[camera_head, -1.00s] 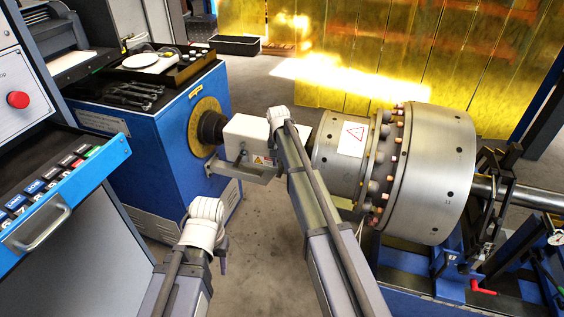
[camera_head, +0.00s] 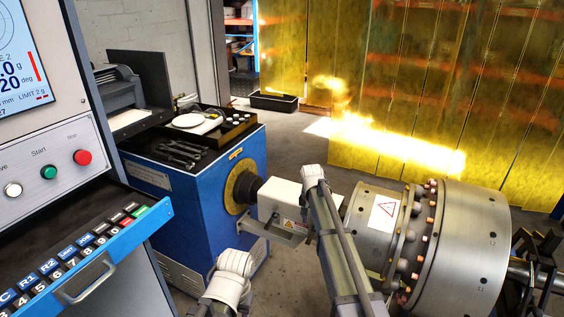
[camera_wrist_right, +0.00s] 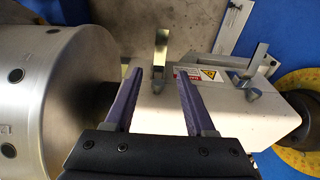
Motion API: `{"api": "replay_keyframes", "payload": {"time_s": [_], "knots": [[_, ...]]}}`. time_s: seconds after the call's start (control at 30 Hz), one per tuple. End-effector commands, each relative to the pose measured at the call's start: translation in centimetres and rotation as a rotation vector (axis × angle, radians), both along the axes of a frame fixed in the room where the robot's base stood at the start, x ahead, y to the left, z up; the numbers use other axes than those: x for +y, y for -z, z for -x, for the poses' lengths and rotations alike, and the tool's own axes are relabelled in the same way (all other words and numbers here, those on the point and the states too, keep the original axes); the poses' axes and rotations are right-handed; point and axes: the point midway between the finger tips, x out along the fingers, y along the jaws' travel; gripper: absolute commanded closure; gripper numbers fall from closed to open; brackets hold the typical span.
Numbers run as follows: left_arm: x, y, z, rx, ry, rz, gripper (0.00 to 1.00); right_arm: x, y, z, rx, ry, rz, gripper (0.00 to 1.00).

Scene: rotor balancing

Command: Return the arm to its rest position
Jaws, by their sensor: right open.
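My right arm reaches up from the bottom in the head view, and its pale wrist joint (camera_head: 313,176) stands in front of a white housing (camera_head: 280,203). The arm hides the right fingertips there. In the right wrist view my right gripper (camera_wrist_right: 158,82) is open, its two purple fingers apart over the white housing (camera_wrist_right: 225,110), with nothing held between them. I cannot tell whether they touch it. My left arm's pale joint (camera_head: 235,265) shows at the bottom; its gripper is not in view.
A large steel rotor (camera_head: 465,240) with a ring of bolts is right of my right arm; it also fills the left of the wrist view (camera_wrist_right: 30,105). A blue machine cabinet (camera_head: 180,195) with tools stands behind. A control panel (camera_head: 60,160) and keypad drawer (camera_head: 150,222) are at left.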

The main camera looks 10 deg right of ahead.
Motion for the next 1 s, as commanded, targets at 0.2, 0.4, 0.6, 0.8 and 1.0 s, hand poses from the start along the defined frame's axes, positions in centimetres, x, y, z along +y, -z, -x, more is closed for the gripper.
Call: {"api": "replay_keyframes", "payload": {"time_s": [0.2,0.4,0.6,0.8,1.0], "knots": [[0.0,-2.3,0.0,0.000,0.000,0.000,0.50,5.7,-2.2,8.2,0.050,-0.192,0.015,0.45],[0.0,-5.1,0.0,0.000,0.000,0.000,0.50,11.9,-4.9,20.7,0.132,-0.513,0.040,0.45],[0.0,-7.0,0.0,0.000,0.000,0.000,0.50,14.7,-6.8,30.3,0.199,-0.773,0.059,0.45],[0.0,-7.6,0.0,0.000,0.000,0.000,0.50,15.5,-7.5,34.4,0.231,-0.896,0.067,0.45],[0.0,-7.6,0.0,0.000,0.000,0.000,0.50,15.6,-7.5,34.6,0.236,-0.911,0.068,0.45]]}}
